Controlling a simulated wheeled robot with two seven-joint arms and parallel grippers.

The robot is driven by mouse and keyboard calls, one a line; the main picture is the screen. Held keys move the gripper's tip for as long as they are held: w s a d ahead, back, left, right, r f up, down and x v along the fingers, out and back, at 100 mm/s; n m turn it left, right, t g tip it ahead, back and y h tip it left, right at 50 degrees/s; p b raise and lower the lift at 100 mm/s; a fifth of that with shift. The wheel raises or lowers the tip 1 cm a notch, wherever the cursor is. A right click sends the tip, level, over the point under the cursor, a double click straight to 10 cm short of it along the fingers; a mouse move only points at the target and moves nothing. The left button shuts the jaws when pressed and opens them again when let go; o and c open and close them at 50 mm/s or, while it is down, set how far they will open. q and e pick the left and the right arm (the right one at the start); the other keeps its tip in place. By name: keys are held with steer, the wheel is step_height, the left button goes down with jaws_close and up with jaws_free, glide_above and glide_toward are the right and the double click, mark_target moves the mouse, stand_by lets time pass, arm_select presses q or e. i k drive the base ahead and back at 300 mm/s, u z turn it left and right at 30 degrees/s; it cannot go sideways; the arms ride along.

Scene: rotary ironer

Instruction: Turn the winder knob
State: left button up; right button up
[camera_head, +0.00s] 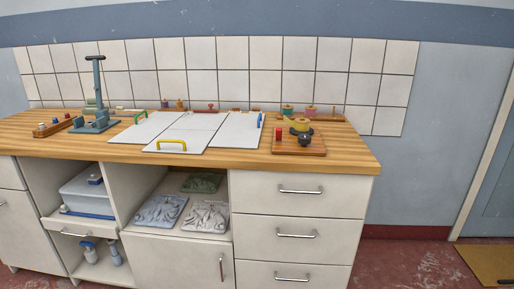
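A small wooden board (298,150) lies at the right end of the wooden worktop, close to its front edge. On it stand a dark knob (305,139) at the front right, a red upright piece (278,134) at the left and a yellow spool-like part (301,125) behind the knob. The dark knob looks like the winder knob. Its exact angle is too small to tell. Neither of my grippers is in view, and nothing touches the board from above.
White panels (187,125) with yellow, green and blue handles lie left of the board. Spools (287,110) stand on a rack behind the board. Below are drawers (300,190) and open shelves. The worktop's right end is clear.

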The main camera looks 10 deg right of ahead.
mark_target(304, 140)
steer(key=z, duration=0.6)
steer(key=i, duration=0.8)
steer(key=z, duration=0.35)
